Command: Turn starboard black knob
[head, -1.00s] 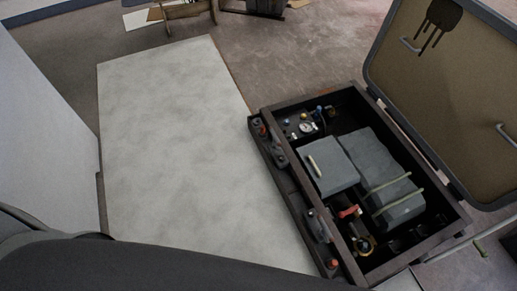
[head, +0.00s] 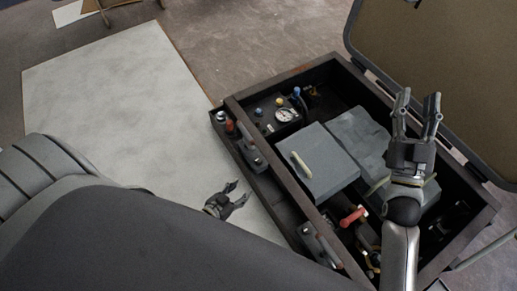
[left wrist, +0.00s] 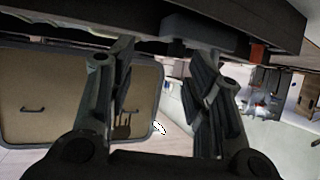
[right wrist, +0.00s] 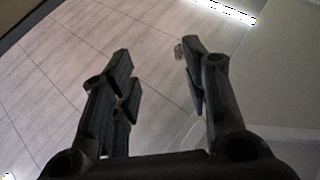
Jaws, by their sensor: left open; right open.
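An open dark box (head: 308,203) stands at the right in the head view. A small dark panel in its far left corner carries a round gauge (head: 286,114), blue knobs (head: 258,112) and a yellow knob (head: 279,102). I cannot make out a black knob with certainty. A red handle (head: 352,217) is near the box's near end. My left gripper (head: 240,190) is open and empty, left of the box's near-side ledge. My right gripper (head: 418,98) is open and empty over the box's right part, and it also shows open in the right wrist view (right wrist: 160,58).
Grey blocks (head: 316,160) fill the box's middle; one has a pale handle. Dark latch-like fittings (head: 252,155) line the left ledge. The raised lid (head: 450,60) stands behind on the right. A pale flat panel (head: 125,110) to the left is largely bare.

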